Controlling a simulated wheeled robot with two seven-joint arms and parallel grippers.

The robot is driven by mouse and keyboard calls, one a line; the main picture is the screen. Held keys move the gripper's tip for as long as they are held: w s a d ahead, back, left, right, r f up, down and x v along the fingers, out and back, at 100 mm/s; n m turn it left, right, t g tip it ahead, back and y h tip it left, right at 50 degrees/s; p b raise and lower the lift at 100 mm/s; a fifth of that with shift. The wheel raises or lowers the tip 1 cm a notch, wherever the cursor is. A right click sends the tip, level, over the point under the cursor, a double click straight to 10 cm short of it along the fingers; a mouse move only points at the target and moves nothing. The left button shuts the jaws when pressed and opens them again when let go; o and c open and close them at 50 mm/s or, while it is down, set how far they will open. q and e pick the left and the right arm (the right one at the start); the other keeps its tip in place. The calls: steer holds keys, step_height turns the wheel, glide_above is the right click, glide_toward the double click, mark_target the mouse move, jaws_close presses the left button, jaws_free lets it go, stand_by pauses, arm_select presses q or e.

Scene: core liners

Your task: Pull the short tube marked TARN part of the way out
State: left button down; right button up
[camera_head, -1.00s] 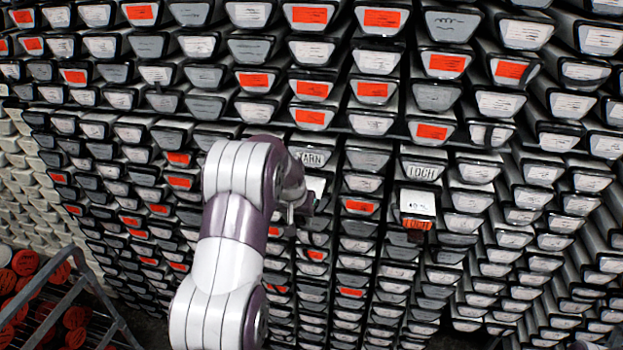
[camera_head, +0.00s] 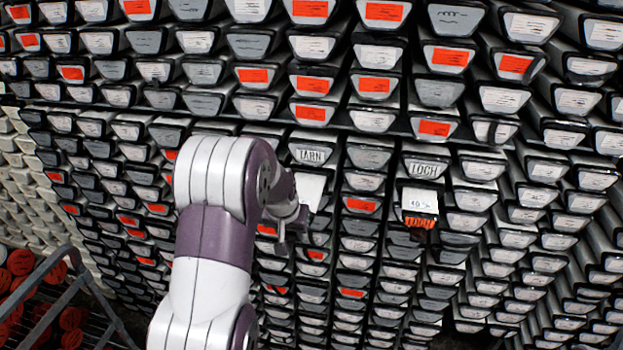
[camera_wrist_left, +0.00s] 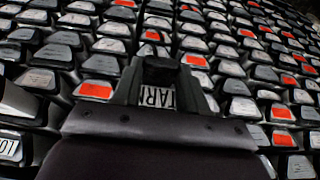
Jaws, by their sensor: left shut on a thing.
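The TARN name plate (camera_head: 310,155) is on the rack face near the middle of the head view. Just below it a white-topped short tube (camera_head: 311,188) sticks out; my arm partly covers its left side and its end. My left gripper (camera_head: 297,222) is at that tube's end, coming from the left. My right gripper is not in view.
Tubes with white, grey and orange end labels are packed closely on every side. To the right, under a LOCH plate (camera_head: 424,168), another white-topped tube (camera_head: 418,200) with an orange LOCH end sticks out. A metal-railed rack (camera_head: 50,280) with orange-red round ends stands lower left.

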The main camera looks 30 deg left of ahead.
arm_select(q)
steer(key=shift+s+f, duration=0.1)
steer(key=shift+s, duration=0.2)
steer(key=c, duration=0.5)
jaws_free()
